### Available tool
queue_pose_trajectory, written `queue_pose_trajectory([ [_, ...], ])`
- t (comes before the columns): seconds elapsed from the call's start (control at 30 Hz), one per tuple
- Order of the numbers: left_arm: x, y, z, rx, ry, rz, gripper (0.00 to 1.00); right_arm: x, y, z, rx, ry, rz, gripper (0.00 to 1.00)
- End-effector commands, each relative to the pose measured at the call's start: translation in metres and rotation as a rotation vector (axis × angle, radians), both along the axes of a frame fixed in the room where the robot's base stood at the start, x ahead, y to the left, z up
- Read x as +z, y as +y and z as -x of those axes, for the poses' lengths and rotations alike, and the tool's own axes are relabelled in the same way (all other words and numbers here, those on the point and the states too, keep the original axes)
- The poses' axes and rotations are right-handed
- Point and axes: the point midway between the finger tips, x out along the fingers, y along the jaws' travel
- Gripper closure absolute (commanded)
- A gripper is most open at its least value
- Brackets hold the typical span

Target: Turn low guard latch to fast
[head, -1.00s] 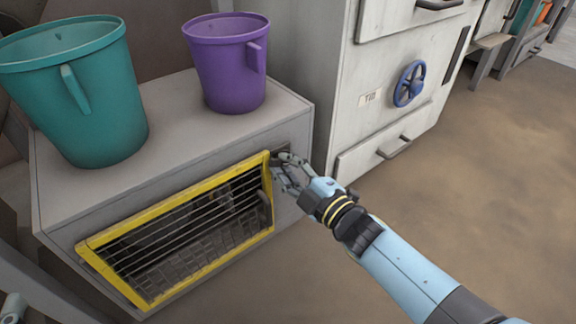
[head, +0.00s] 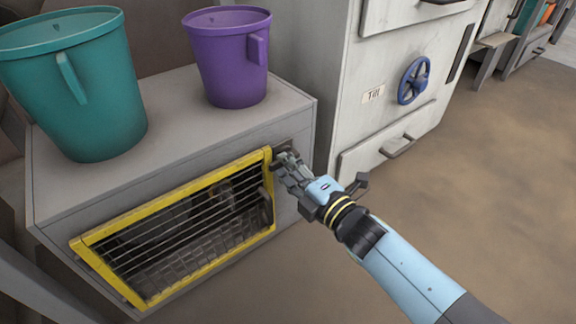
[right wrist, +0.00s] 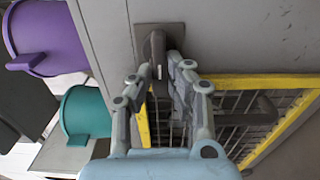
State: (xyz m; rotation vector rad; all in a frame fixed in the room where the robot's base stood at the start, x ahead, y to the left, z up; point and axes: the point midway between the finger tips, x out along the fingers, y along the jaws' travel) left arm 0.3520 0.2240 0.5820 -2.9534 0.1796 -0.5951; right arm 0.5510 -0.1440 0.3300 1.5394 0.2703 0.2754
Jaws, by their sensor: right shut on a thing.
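The low guard (head: 175,215) is a yellow frame with dark wire bars on the front of a grey cabinet, seen closed in the head view. Its latch (right wrist: 157,45) is a small dark grey lever on a square plate just outside the frame's upper right corner. My right gripper (head: 285,162) is at that corner. In the right wrist view its fingers (right wrist: 160,74) lie on both sides of the lever, shut on it. The fingers partly hide the latch in the head view. My left gripper is not in view.
A teal bucket (head: 75,95) and a purple bucket (head: 230,65) stand on the cabinet top (head: 175,110). To the right is a pale cabinet with a blue handwheel (head: 413,80), a tag (head: 373,93) and a drawer handle (head: 398,147). The brown floor (head: 480,180) at right is clear.

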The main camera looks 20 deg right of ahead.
Motion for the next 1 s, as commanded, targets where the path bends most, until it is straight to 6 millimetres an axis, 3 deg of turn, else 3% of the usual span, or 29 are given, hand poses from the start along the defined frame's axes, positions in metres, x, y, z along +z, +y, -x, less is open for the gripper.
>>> queue_pose_trajectory([
  [0.27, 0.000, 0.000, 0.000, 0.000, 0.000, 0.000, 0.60, -0.002, 0.000, 0.001, 0.000, 0.004, 0.004, 1.00],
  [0.3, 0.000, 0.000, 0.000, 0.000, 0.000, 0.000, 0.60, -0.002, 0.000, 0.001, 0.000, 0.004, 0.004, 0.85],
  [0.47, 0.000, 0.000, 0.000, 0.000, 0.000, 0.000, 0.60, -0.002, 0.000, 0.001, 0.000, 0.003, 0.003, 0.65],
  [0.77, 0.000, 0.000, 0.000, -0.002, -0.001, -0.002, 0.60, -0.001, -0.001, 0.003, 0.000, 0.002, 0.002, 0.64],
  [1.0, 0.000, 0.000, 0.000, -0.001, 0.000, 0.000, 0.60, -0.003, -0.014, 0.039, 0.000, 0.006, 0.004, 0.64],
])
